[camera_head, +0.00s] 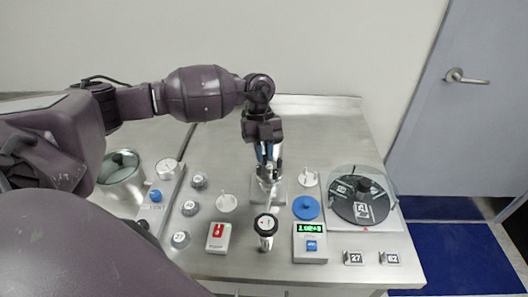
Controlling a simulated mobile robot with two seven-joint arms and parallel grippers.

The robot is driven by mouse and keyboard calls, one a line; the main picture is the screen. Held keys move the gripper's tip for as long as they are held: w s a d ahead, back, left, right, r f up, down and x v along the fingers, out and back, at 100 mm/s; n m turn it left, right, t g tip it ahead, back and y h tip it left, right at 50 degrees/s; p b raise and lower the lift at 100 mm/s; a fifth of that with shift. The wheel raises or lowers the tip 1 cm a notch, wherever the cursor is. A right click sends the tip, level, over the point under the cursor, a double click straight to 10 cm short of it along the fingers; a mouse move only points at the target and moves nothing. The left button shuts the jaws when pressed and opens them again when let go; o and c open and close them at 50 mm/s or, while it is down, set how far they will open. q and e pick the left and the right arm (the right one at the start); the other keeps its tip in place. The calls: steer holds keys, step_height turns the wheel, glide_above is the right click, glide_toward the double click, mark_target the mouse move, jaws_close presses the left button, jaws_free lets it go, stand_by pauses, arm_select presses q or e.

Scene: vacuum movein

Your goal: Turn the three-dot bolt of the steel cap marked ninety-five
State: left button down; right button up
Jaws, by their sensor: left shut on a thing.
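My left gripper (268,166) reaches down from above at the middle of the steel bench and is shut on a small steel part (267,182) over a square metal plate (257,190). The fingers hide much of that part, and I cannot tell whether it is the cap's bolt. Several round steel caps with labels stand at the left: an upper one (200,181), a middle one (190,208) and a lower one (180,239). Their marks and dots are too small to read surely, so I cannot tell which is ninety-five. My right gripper is not in view.
A black-topped cylinder (266,226) stands in front of the plate. A red-switch box (218,237), a green display box (310,243), a blue disc (306,207) and a glass-covered black disc (361,199) surround it. A glass-lidded pot (121,172) is at left. Tags (355,258) lie front right.

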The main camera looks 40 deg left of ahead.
arm_select(q)
steer(key=c, duration=1.4)
jaws_free()
steer(key=v, duration=1.1)
